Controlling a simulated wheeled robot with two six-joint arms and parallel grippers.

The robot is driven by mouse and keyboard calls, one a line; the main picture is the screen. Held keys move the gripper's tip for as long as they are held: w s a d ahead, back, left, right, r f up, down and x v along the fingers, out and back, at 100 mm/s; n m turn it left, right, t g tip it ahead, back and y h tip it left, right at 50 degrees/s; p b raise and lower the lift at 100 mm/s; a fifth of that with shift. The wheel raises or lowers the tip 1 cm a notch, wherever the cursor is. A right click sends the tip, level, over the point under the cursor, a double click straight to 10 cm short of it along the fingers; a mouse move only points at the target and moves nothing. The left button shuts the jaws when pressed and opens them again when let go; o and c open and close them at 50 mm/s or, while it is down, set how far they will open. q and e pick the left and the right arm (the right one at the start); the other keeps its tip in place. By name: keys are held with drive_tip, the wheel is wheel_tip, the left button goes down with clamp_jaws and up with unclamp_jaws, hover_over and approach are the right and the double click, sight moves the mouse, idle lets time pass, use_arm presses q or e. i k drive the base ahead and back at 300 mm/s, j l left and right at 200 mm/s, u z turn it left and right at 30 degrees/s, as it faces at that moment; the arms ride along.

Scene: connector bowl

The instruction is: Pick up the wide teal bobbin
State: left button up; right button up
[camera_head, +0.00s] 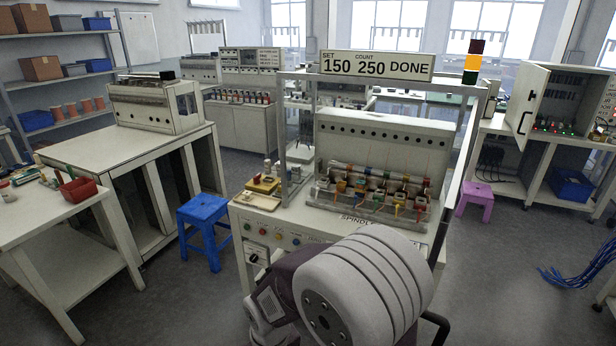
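I cannot make out a wide teal bobbin anywhere in the head view. A winding machine (385,138) stands in the middle, with a row of small bobbins or spools in several colours (372,188) along its front. They are too small to tell their width or exact colour. A large ridged white part of my own body fills the bottom centre and hides part of the machine's front. Neither gripper shows in the view.
A wooden tray (248,197) with small parts sits on the machine bench's left end. A blue stool (203,228) stands left of the bench and a pink stool (475,199) right. A red bin (78,190) sits on the left table. Blue cables (575,277) lie at right.

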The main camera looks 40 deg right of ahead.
sight(361, 184)
drive_tip(key=i+j+z, duration=0.2)
drive_tip(key=i, duration=0.2)
drive_tip(key=i+z, duration=0.2)
drive_tip(key=i, duration=0.15)
drive_tip(key=i+j+z, duration=0.2)
drive_tip(key=i+l+z, duration=0.2)
drive_tip(key=z, duration=0.2)
drive_tip(key=i+l+z, duration=0.1)
drive_tip(key=i+z, duration=0.6)
drive_tip(key=z, duration=0.15)
drive_tip(key=i+j+z, duration=0.1)
drive_tip(key=i+z, duration=0.3)
drive_tip(key=i+j+z, duration=0.2)
drive_tip(key=z, duration=0.25)
